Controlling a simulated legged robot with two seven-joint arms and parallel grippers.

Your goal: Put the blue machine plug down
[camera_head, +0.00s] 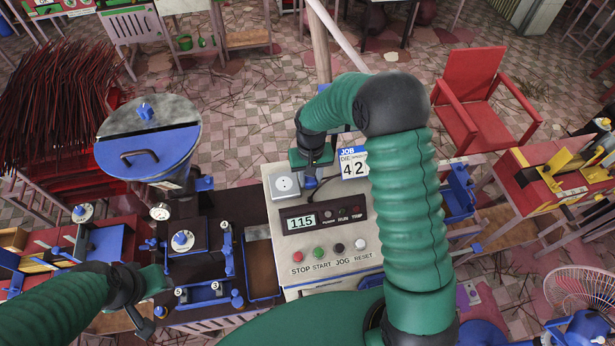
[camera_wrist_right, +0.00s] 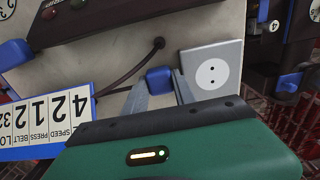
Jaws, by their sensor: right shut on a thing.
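My right gripper (camera_head: 312,184) is shut on the blue plug, above the top of the cream control cabinet (camera_head: 278,232). In the right wrist view the blue plug (camera_wrist_right: 160,80) sits between the two grey fingers (camera_wrist_right: 160,97), beside the pale square socket (camera_wrist_right: 212,70). The socket shows two bare holes, and it also shows in the head view (camera_head: 285,186). A dark cord (camera_wrist_right: 130,67) comes out of the panel and runs towards the card. Whether the plug touches the panel cannot be told. My left gripper (camera_head: 155,281) is over the dark machine bench; its fingers are unclear.
A job card (camera_head: 353,163) stands right of the plug. Below are a display reading 115 (camera_head: 301,221) and several coloured buttons (camera_head: 328,250). A blue-lidded hopper (camera_head: 150,140) stands left. A red chair (camera_head: 478,95) is at the back right.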

